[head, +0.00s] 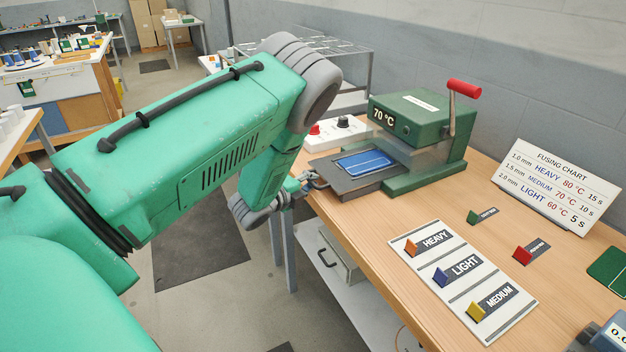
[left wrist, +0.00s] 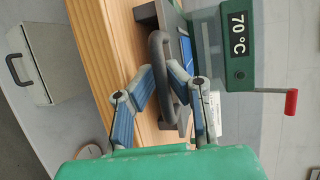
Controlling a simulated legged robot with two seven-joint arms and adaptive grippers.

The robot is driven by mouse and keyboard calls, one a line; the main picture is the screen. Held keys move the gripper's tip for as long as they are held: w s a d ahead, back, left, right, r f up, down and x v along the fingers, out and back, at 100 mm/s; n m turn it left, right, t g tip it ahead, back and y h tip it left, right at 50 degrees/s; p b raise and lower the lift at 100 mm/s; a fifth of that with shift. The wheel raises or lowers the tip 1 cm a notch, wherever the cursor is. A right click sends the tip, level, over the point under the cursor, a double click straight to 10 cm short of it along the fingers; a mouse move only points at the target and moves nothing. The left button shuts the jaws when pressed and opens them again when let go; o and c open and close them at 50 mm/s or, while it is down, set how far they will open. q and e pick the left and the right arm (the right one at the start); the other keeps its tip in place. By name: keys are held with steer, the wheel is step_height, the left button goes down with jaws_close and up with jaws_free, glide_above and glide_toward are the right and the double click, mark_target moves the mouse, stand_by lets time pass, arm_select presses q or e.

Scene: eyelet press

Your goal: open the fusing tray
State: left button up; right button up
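The fusing tray (head: 345,184) is a dark grey slab that sticks out to the left of the green press (head: 425,120), with a blue piece (head: 365,162) on it. Its dark loop handle (head: 319,182) is at its left end and shows large in the left wrist view (left wrist: 157,47). My left gripper (head: 308,181) is at this handle. In the left wrist view its blue-padded fingers (left wrist: 162,74) lie on either side of the handle bar, close against it, and look shut on it. My right gripper is in neither view.
A white control box (head: 338,132) with knobs stands behind the tray. The press has a red-knobbed lever (head: 464,89). A labelled board (head: 464,280) with coloured tabs and a fusing chart (head: 557,183) are on the wooden table (head: 385,232). Floor is free left of the table edge.

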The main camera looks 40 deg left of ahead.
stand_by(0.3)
arm_select(q)
steer(key=shift+s, duration=0.25)
steer(key=v, duration=1.1)
steer(key=shift+s+f, duration=0.1)
steer(key=shift+s, duration=0.05)
steer(key=shift+d+f, duration=0.1)
